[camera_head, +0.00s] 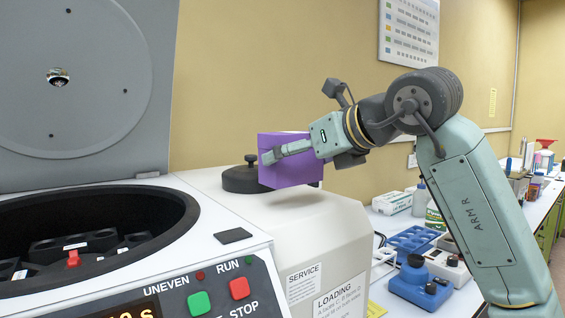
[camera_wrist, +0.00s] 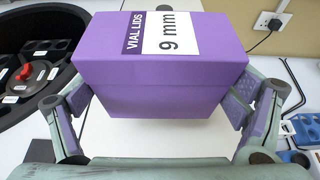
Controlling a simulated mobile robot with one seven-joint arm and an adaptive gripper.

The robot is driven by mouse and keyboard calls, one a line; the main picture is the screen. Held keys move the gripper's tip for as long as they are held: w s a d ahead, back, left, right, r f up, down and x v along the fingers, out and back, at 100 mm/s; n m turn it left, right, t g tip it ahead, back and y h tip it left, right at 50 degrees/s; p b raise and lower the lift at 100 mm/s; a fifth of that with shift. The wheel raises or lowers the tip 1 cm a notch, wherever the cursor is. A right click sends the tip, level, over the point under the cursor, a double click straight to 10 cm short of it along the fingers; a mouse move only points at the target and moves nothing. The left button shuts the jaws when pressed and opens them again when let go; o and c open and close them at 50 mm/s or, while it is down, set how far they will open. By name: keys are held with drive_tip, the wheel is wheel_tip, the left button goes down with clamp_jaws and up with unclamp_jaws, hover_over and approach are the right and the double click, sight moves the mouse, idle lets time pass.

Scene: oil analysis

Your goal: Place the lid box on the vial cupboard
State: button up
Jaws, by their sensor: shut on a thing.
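The purple lid box (camera_head: 292,175) is held by my gripper (camera_head: 288,151) above the cream top of a white cabinet-like unit (camera_head: 330,235). In the wrist view, the box (camera_wrist: 150,98) has a label reading "VIAL LIDS 9 mm" on its top. The fingers of my gripper (camera_wrist: 160,104) press on its left and right sides. I cannot tell which thing is the vial cupboard; none is marked as such.
An open centrifuge (camera_head: 95,225) with a raised lid (camera_head: 75,85) stands at left. A black knob (camera_head: 245,178) is on the cream top, close behind the box. To the right, a bench holds a blue rack (camera_head: 412,240), a blue device (camera_head: 415,285) and small boxes (camera_head: 391,202).

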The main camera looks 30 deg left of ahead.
drive_tip(key=a, duration=0.1)
drive_tip(key=w+a+p, duration=0.1)
drive_tip(key=a, duration=0.1)
drive_tip(key=w+a, duration=0.1)
drive_tip(key=shift+w+a+f, duration=0.1)
drive_tip(key=shift+a+f, duration=0.1)
drive_tip(key=shift+f+p, duration=0.7)
drive_tip(key=shift+f, duration=1.05)
drive_tip(key=shift+f, duration=0.1)
drive_tip(key=o, duration=1)
